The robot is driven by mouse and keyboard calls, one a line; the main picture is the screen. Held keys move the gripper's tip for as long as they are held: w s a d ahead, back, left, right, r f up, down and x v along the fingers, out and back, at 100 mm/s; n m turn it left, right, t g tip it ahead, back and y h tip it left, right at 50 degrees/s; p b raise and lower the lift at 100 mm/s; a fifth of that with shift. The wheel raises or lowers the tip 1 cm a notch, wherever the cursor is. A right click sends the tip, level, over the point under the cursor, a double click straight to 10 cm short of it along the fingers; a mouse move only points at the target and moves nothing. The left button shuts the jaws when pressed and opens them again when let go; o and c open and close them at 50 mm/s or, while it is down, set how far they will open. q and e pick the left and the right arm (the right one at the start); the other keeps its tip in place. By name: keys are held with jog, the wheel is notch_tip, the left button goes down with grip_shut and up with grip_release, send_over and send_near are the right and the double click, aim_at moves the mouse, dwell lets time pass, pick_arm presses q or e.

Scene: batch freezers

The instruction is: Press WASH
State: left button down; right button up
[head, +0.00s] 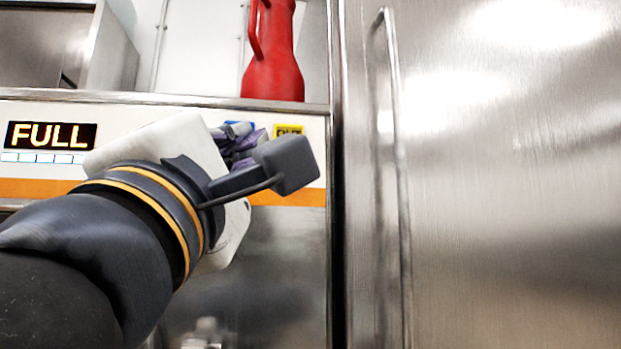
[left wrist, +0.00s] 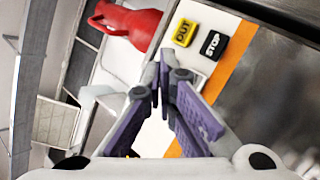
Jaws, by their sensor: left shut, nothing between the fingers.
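My left gripper (head: 238,137) is shut and empty in front of the machine's white control panel (head: 312,165). Its purple-and-grey fingers also show closed together in the left wrist view (left wrist: 165,78). A yellow OUT button (head: 288,131) sits just right of the fingers, partly covered by my wrist hardware. The left wrist view shows the OUT button (left wrist: 185,32) beside a black STOP button (left wrist: 213,45). A bit of blue shows behind the fingertips in the head view, with no readable label. No WASH label is readable. Whether the fingertips touch the panel cannot be told. My right gripper is out of view.
A lit FULL display (head: 51,135) is at the panel's left. A red jug (head: 273,60) stands on the ledge above the panel. A steel door (head: 500,200) with a long vertical handle (head: 396,150) fills the right side. An orange stripe runs below the buttons.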

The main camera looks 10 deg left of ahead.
pick_arm(q)
jog(key=w+a+b, duration=0.1)
jog(key=w+a, duration=0.1)
jog(key=w, duration=0.6)
jog(key=shift+w+a+b, duration=0.2)
jog(key=shift+b, duration=0.15)
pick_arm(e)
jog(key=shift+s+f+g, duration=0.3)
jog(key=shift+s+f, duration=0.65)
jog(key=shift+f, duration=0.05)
pick_arm(q)
jog(key=shift+w+a, duration=0.1)
jog(key=shift+w, duration=0.35)
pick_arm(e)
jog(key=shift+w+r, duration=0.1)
pick_arm(q)
jog(key=shift+w+a, duration=0.15)
jog(key=shift+w, duration=0.3)
dwell(0.8)
jog(key=shift+s+d+p, duration=0.25)
jog(key=shift+s+p, duration=0.15)
jog(key=shift+s, duration=0.5)
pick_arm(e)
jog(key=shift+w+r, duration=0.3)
